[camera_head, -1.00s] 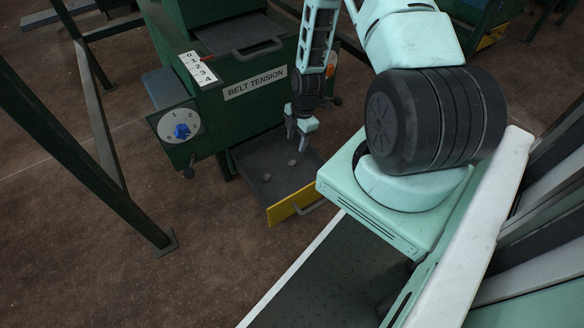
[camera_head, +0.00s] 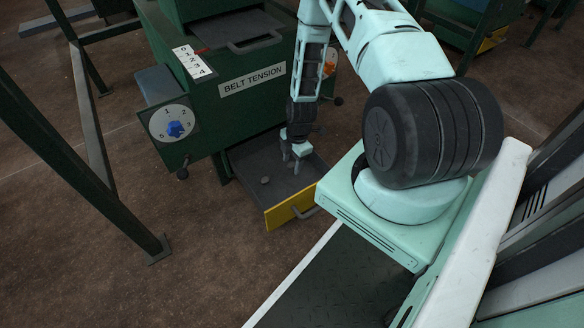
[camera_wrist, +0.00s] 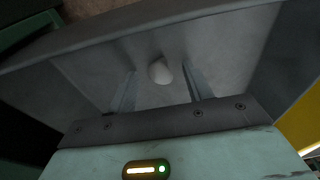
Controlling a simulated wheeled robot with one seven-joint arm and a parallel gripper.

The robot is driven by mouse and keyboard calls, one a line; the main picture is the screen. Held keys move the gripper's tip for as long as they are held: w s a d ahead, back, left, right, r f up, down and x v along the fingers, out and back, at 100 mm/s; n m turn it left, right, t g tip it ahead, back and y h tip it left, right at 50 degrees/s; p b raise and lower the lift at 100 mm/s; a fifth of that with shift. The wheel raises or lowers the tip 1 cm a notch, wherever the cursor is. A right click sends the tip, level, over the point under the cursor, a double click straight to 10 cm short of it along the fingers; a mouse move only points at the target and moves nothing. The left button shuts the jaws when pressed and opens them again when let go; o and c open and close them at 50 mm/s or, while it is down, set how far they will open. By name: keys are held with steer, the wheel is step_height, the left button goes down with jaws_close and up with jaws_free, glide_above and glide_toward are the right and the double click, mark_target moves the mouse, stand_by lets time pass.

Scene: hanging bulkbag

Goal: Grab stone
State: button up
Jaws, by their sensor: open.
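A stone (camera_wrist: 160,71) shows pale grey in the wrist view on the floor of the open drawer (camera_wrist: 232,45). It appears between and just beyond the two fingers of my gripper (camera_wrist: 162,82), which are spread apart with nothing held. In the head view my gripper (camera_head: 292,156) points down into the drawer (camera_head: 244,157), which has a yellow front.
The green machine (camera_head: 232,112) with its "BELT TENSION" label stands behind the drawer. A dial with a blue knob (camera_head: 175,129) is at its left. A green post (camera_head: 80,150) stands at the left. The drawer walls surround my gripper closely. Brown floor lies open at lower left.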

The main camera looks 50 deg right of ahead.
steer(key=c, duration=1)
steer(key=shift+r, duration=0.1)
steer(key=shift+c, duration=0.2)
